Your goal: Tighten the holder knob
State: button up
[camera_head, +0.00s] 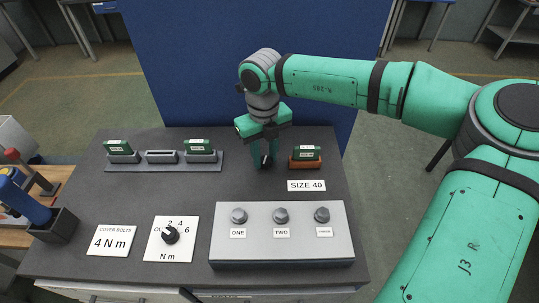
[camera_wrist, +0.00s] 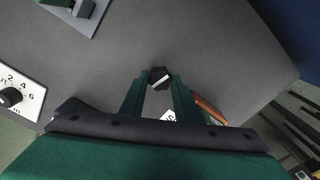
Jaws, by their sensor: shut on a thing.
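My gripper (camera_head: 263,164) points down at the table, left of a brown holder (camera_head: 305,164) that bears a green-topped piece (camera_head: 307,153). In the wrist view my gripper (camera_wrist: 161,80) has its two green fingers shut on a small black knob (camera_wrist: 160,74) with a white mark on top. In the head view the knob is mostly hidden between the fingers. The edge of the brown holder shows in the wrist view (camera_wrist: 208,110), right of the right finger. I cannot tell how the knob joins the holder.
A grey rack (camera_head: 163,166) holds two green-topped pieces, its middle slot empty. A grey box (camera_head: 281,250) with three knobs stands in front. A dial plate (camera_head: 160,246), a "COVER BOLTS 4 N m" card (camera_head: 112,241), a "SIZE 40" card (camera_head: 306,186) and a blue-handled tool (camera_head: 22,203) also show.

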aim_at(265, 159)
jog(key=shift+m, duration=1)
jog(key=shift+w, duration=0.25)
jog(key=o, duration=1)
jog(key=shift+d, duration=0.2)
jog(key=shift+s+d, duration=0.1)
jog(key=shift+a+r, duration=0.1)
jog(key=shift+a, duration=0.35)
notch_tip(265, 159, up, 11)
jog(key=shift+d+f, duration=0.15)
jog(key=shift+f, duration=0.05)
